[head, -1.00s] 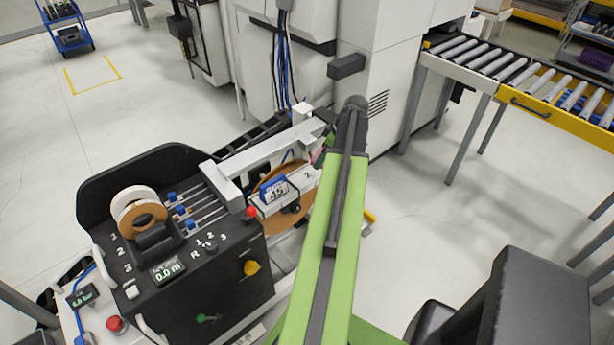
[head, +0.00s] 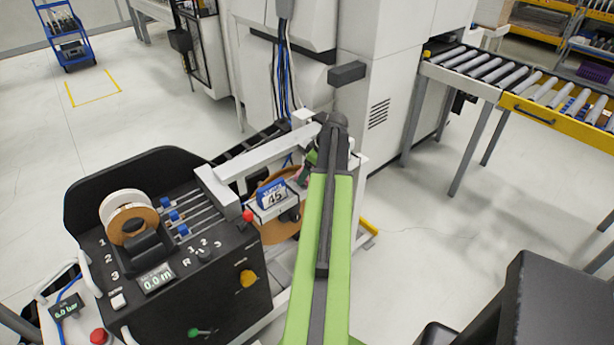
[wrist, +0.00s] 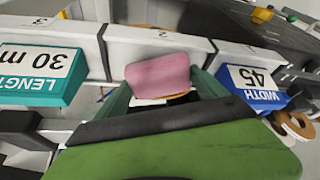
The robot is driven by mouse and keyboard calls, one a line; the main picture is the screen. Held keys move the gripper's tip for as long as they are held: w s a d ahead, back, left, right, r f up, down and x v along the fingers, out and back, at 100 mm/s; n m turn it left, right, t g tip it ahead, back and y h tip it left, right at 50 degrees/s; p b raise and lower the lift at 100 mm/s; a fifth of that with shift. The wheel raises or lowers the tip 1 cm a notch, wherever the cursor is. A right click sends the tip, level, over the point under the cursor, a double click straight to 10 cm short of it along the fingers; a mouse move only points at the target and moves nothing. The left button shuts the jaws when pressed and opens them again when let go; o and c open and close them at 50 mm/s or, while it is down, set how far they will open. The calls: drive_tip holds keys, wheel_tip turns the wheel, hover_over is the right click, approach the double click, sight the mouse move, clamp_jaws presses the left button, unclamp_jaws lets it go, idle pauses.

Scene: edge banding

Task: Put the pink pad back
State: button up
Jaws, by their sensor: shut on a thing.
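The pink pad (wrist: 158,75) is held between the two green fingers of my gripper (wrist: 160,84) in the wrist view. It is in front of the white rail (wrist: 120,45), at the position marked 2. I cannot tell whether it touches the rail. In the head view, only a little pink shows beside my gripper (head: 306,170), mostly hidden by my arm. A teal LENGTH 30 m block (wrist: 45,76) sits on the rail left of the pad, and a blue WIDTH 45 block (wrist: 250,85) sits right of it.
The black console (head: 200,295) with knobs and tape rolls (head: 128,215) stands left of my arm. A brown disc (head: 280,228) is behind the rail. A roller conveyor (head: 520,85) is at the upper right. Open floor lies between it and my arm.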

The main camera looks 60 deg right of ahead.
drive_tip(key=shift+f+b, duration=0.3)
drive_tip(key=o, duration=1.1)
drive_tip(key=shift+r, duration=0.1)
drive_tip(key=shift+o, duration=0.2)
drive_tip(key=p+v, duration=1.1)
drive_tip(key=v, duration=0.1)
drive_tip(key=shift+r+p, duration=0.25)
drive_tip(key=shift+p, duration=0.1)
